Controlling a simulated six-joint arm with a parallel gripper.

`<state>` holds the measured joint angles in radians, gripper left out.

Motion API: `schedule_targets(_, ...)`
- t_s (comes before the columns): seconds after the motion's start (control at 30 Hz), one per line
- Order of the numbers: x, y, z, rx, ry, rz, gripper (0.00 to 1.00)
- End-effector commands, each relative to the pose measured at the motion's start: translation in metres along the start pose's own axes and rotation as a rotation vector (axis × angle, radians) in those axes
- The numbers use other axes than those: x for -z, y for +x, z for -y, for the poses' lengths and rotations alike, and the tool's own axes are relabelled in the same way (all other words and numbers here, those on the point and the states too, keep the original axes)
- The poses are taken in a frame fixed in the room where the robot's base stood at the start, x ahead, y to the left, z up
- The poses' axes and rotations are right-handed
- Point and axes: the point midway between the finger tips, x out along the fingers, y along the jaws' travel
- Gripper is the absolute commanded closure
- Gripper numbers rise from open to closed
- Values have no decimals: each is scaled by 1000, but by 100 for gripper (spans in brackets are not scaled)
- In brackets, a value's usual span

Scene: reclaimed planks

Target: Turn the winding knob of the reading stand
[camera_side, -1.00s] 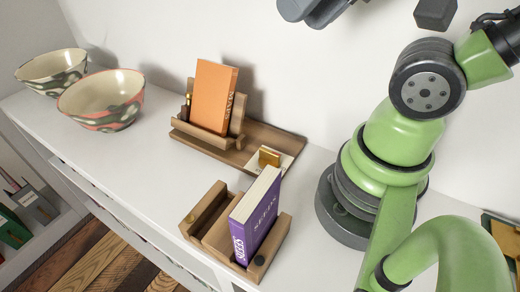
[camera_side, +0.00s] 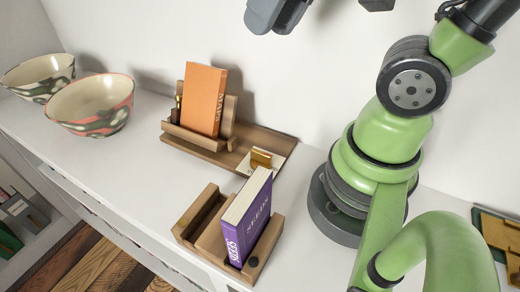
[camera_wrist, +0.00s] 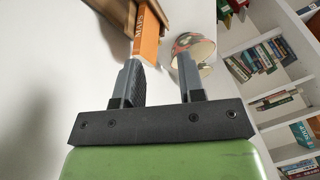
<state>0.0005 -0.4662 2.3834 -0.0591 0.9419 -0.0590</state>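A wooden reading stand (camera_side: 205,140) holds an upright orange book (camera_side: 204,99) near the wall. On its base, a brass-coloured piece (camera_side: 261,158) sits on a pale plate; I cannot tell for sure that this is the winding knob. A second wooden holder (camera_side: 204,212) in front carries a purple book (camera_side: 248,219) and has a small dark round piece (camera_side: 253,262) at its end. My gripper (camera_side: 282,14) is high above the stand, cut off by the top edge. In the wrist view its fingers (camera_wrist: 163,82) are apart and empty; the orange book (camera_wrist: 147,38) shows beyond them.
Two patterned bowls, one nearer (camera_side: 92,103) and one farther (camera_side: 38,76), stand at the left of the white shelf top (camera_side: 120,160). Bookshelves (camera_wrist: 270,75) fill the right of the wrist view. A dark framed item (camera_side: 500,240) lies right of my base. The shelf front edge drops to a wood floor.

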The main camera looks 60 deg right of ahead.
Motion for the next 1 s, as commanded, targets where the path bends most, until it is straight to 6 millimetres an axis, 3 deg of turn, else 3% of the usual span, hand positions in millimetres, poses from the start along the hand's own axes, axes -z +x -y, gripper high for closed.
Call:
schedule_targets(0.3, 26, 84, -16, -164, -119, 404, 64)
schedule_targets(0.6, 15, 161, -41, -246, -215, 716, 64)
schedule_targets(1.0, -9, 195, -56, -260, -240, 794, 64)
